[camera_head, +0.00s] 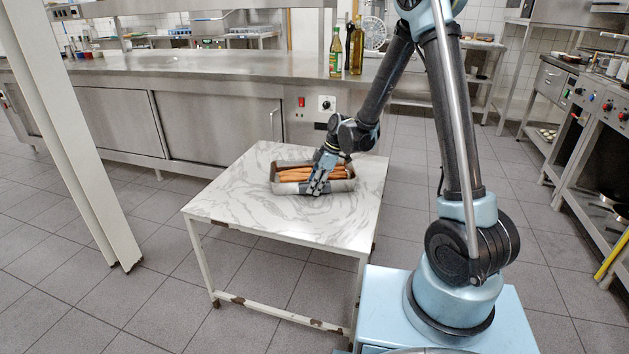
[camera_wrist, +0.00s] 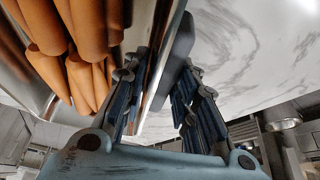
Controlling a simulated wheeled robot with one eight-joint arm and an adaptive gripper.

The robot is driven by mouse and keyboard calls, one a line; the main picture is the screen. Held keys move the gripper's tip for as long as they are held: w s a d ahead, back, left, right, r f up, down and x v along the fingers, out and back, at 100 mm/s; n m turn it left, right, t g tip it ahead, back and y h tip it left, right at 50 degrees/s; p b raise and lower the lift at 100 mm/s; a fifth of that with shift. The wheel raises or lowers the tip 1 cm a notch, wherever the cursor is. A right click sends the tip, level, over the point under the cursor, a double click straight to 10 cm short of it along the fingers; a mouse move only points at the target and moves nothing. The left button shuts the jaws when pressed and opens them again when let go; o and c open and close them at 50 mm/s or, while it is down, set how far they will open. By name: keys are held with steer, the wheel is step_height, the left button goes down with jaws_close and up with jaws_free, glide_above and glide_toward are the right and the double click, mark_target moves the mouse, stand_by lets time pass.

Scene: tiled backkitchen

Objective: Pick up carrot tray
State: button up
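The carrot tray (camera_head: 347,186) is a grey metal rectangular pan on the marble-topped table, with several orange carrots (camera_head: 296,175) lying in it. My gripper (camera_head: 318,188) points down at the tray's near long side. In the wrist view, the carrots (camera_wrist: 75,50) fill the upper left. My gripper's fingers (camera_wrist: 163,90) straddle the tray's side wall (camera_wrist: 152,75), one on the carrot side and one outside. A gap shows between the fingers, and firm contact with the wall is not visible. The lower parts of the fingers are hidden in the head view.
The white marble table (camera_head: 235,197) has free room around the tray, mostly at left and front. A steel counter (camera_head: 200,66) runs behind it, with bottles (camera_head: 356,48) at its back right. A white post (camera_head: 70,130) stands at left. A stove (camera_head: 590,110) is at right.

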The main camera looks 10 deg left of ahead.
jaws_close()
steer(key=shift+r, duration=0.15)
step_height(320, 180, up, 10)
stand_by(0.6)
steer(key=shift+r, duration=0.1)
stand_by(1.2)
